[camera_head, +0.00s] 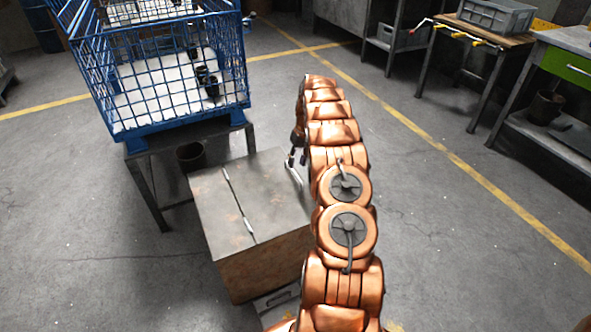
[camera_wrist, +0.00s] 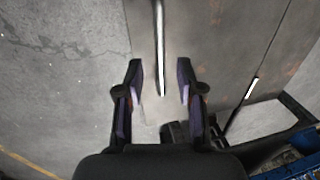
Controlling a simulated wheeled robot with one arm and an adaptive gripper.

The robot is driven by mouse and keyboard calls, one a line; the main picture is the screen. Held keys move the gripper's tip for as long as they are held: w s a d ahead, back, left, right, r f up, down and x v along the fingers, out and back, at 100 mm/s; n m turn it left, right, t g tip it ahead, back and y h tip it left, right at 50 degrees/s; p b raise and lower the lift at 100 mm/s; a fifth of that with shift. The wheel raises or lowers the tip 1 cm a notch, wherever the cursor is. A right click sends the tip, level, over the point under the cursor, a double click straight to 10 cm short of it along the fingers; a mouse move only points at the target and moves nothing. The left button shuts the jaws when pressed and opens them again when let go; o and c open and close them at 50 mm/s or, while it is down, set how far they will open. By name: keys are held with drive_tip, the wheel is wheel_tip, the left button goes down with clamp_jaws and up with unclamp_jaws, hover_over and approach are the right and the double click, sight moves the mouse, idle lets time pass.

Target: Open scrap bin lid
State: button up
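The scrap bin (camera_head: 262,266) is a rusty metal box on the floor, left of my arm. Its flat grey lid (camera_head: 265,193) lies closed, with a dark seam across the top. A bright bar handle (camera_head: 294,173) sits at the lid's right edge. My gripper (camera_head: 297,158) is over that edge, close to the handle. In the wrist view my gripper (camera_wrist: 160,77) is open, and the handle (camera_wrist: 160,45) runs between its two fingers without visible contact. The lid (camera_wrist: 215,50) fills the upper right there. A short bright strip (camera_wrist: 252,88) lies near the seam. My arm hides part of the bin's right side.
A blue wire basket (camera_head: 180,118) on a dark stand is behind the bin, with a black bucket (camera_head: 191,157) below. A workbench with a grey crate (camera_head: 495,17) and a green-drawer bench (camera_head: 566,66) stand right. The floor between is clear.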

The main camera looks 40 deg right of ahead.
drive_tip(key=shift+w+a+f, duration=0.1)
drive_tip(key=shift+a+f, duration=0.1)
drive_tip(key=shift+f, duration=0.75)
drive_tip(key=shift+w+a+f, duration=0.1)
drive_tip(key=shift+a+f, duration=0.05)
drive_tip(key=shift+f, duration=0.8)
clamp_jaws()
